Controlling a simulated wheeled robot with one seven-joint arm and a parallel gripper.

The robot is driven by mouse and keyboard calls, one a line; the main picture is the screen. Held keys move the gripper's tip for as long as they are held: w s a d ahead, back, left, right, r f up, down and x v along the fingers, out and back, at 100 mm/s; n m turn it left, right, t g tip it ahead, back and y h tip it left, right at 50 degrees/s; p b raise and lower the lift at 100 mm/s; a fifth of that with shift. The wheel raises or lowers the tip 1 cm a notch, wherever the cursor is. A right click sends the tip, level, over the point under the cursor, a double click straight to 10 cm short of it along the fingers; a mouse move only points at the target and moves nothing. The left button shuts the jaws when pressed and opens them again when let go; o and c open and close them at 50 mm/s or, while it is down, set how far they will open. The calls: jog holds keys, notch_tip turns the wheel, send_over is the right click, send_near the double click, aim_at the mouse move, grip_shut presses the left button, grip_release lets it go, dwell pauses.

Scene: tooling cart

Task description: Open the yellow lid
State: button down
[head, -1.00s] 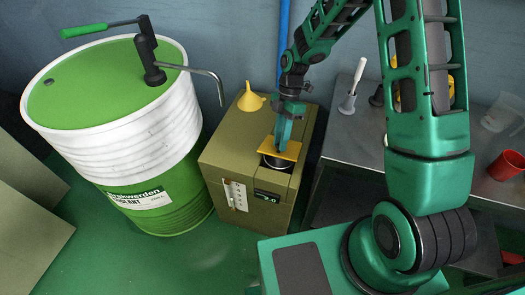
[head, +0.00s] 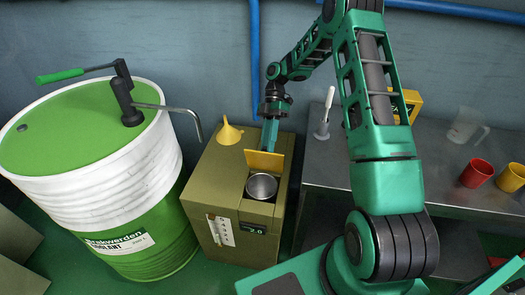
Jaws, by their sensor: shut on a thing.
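The yellow lid (head: 264,161) stands tilted up at the back of a round metal opening (head: 262,186) in the olive box (head: 208,175). The opening is uncovered and its inside shows. My gripper (head: 269,144) is at the lid's upper edge, behind it, and shut on it. The fingertips are partly hidden by the lid.
A yellow funnel (head: 229,132) stands on the box, left of the lid. A green and white drum (head: 105,190) with a hand pump (head: 128,98) is at left.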

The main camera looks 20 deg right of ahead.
jog(key=shift+w+d+f, duration=0.25)
jog(key=shift+w+d, duration=0.05)
jog(key=shift+w, duration=0.35)
jog(key=shift+w+d+f, duration=0.25)
jog(key=shift+w+d, duration=0.05)
jog(key=shift+w, duration=0.3)
jog(key=shift+w+d+f, duration=0.25)
jog(key=shift+w+d, duration=0.05)
jog(key=shift+w, duration=0.35)
jog(key=shift+a, duration=0.1)
jog(key=c, duration=1.6)
grip_release()
jog(key=shift+w+f, duration=0.1)
jog(key=shift+f, duration=0.05)
jog(key=shift+o, duration=0.2)
